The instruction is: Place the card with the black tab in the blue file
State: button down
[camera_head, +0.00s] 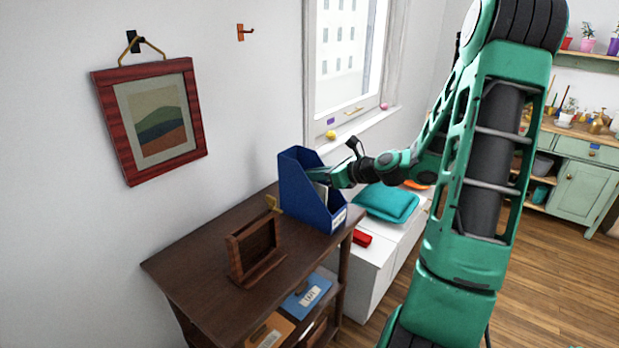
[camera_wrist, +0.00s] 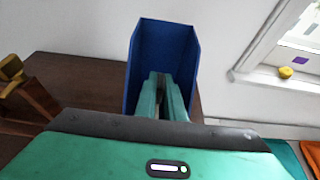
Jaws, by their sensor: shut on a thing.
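The blue file (camera_head: 299,196) stands upright on the dark wooden table, with its open top facing up and a pale label on its front. In the wrist view the file (camera_wrist: 160,45) rises around and beyond my fingers. My gripper (camera_head: 318,174) reaches into the file from the right; its green fingers (camera_wrist: 166,90) are close together. A pale card (camera_head: 322,191) shows in part inside the file, just below the fingers, and my gripper is shut on it. Most of the card is hidden by the file wall and fingers. I cannot see a black tab.
A dark wooden holder (camera_head: 238,256) stands on the table (camera_head: 190,262), left of the file. A blue folder (camera_head: 300,299) and an orange one (camera_head: 262,334) lie on the shelf below. A teal cushion (camera_head: 387,203) and red object (camera_head: 362,238) are at right. The table's left part is clear.

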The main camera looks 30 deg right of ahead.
jog(key=shift+f, duration=0.3)
jog(key=c, duration=1.9)
grip_release()
jog(key=shift+o, duration=0.2)
